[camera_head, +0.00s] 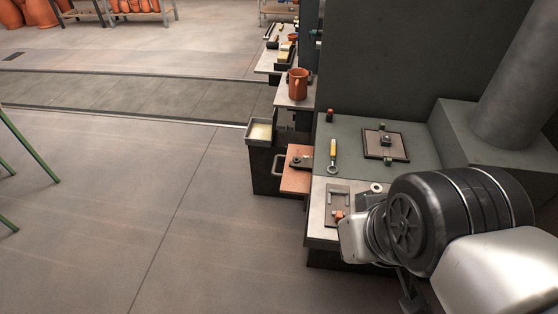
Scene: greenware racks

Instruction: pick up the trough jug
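A terracotta-brown jug (298,85) stands upright on a pale ledge (289,103) at the upper middle of the view. Its handle shows on the near side. A shallow tray-like trough (250,137) with pale contents sits lower, to the left of the jug. My arm reaches in from the lower right, well apart from the jug. A dark part that may be my gripper (411,298) shows under the arm at the bottom edge. Its fingers are hidden, so its opening cannot be made out.
A grey-green bench (350,173) carries a yellow-handled tool (333,152) and a dark square plate (399,147). A reddish board (295,182) juts out below the bench's left side. A tall dark panel (390,55) stands behind. The floor (130,200) at left is mostly clear.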

